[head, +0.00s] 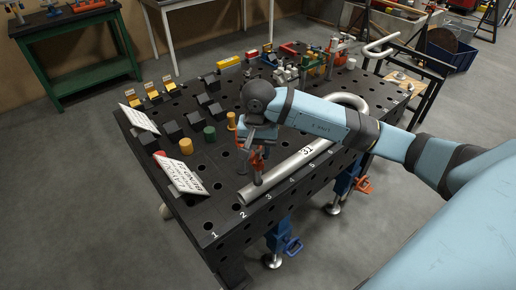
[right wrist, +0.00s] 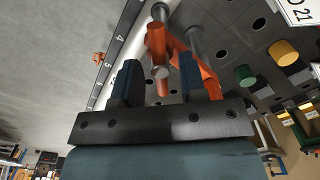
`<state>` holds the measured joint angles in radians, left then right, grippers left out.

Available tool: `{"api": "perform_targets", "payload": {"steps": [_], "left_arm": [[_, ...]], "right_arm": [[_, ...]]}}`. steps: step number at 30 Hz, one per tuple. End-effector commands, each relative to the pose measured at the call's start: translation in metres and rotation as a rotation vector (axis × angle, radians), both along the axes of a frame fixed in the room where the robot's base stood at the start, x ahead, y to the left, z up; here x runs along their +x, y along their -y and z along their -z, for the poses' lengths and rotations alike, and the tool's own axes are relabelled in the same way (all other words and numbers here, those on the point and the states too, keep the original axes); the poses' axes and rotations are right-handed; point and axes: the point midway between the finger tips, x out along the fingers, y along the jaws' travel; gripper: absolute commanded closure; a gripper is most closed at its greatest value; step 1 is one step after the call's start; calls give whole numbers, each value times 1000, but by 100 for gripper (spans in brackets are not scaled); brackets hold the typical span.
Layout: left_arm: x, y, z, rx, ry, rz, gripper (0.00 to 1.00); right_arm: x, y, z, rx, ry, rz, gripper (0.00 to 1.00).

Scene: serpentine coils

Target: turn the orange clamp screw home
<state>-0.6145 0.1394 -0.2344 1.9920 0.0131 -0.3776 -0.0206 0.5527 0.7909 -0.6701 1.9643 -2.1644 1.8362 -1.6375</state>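The orange clamp (head: 257,166) stands near the front edge of the black slotted table, beside the end of a silver bent tube (head: 290,167) tagged 31. In the right wrist view the clamp (right wrist: 156,42) shows orange parts and a grey-ended screw (right wrist: 160,73) between the finger directions. My right gripper (head: 262,142) is above the clamp, partly hidden by its own wrist. In the wrist view its two dark blue fingers (right wrist: 160,82) are spread, with the screw in the gap; I cannot tell whether either touches it. My left gripper is in neither view.
The black table (head: 222,226) carries yellow and green pegs (head: 186,146), black blocks, white sign cards (head: 180,175) and several coloured clamps at the back. The numbered front strip is mostly clear. Blue clamped legs stand below the edge.

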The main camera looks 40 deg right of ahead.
Motion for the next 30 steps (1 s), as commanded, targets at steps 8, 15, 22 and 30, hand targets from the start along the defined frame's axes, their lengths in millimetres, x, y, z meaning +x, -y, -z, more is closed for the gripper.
{"api": "perform_targets", "payload": {"steps": [8,15,22,30], "left_arm": [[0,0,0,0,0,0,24],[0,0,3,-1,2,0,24],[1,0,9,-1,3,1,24],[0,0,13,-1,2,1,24]], "right_arm": [[0,0,0,1,-1,0,51],[1,0,-18,0,4,-1,51],[1,0,-70,0,6,-1,51],[1,0,-123,-1,4,0,51]]}}
